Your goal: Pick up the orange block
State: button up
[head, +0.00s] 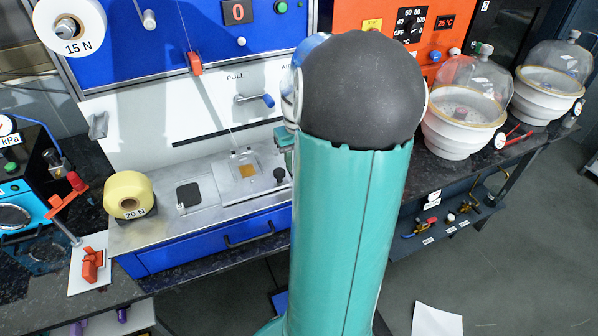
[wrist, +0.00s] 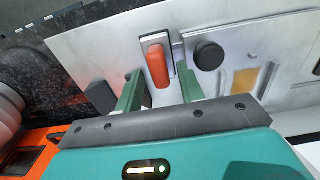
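An orange block (wrist: 157,66) with rounded ends shows in the wrist view, on a small pale, dark-edged plate on the metal bench top. In the head view I cannot make it out; my arm covers that part of the bench. My gripper (wrist: 158,83) has two green fingers set apart, one to each side of the block's near end in the wrist view. No contact shows, and I cannot tell the height gap. In the head view my gripper is mostly hidden behind my arm.
A black knob (wrist: 208,55) stands close right of the block, with an amber square (wrist: 244,80) in a fixture beyond. A dark block (wrist: 101,97) lies left of the fingers. The head view shows a yellow roll (head: 128,194) and glass-domed white vessels (head: 463,118).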

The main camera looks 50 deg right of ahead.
notch_tip(320, 180, down, 2)
jog(key=shift+f, duration=0.25)
jog(key=c, duration=0.7)
jog(key=shift+r, duration=0.2)
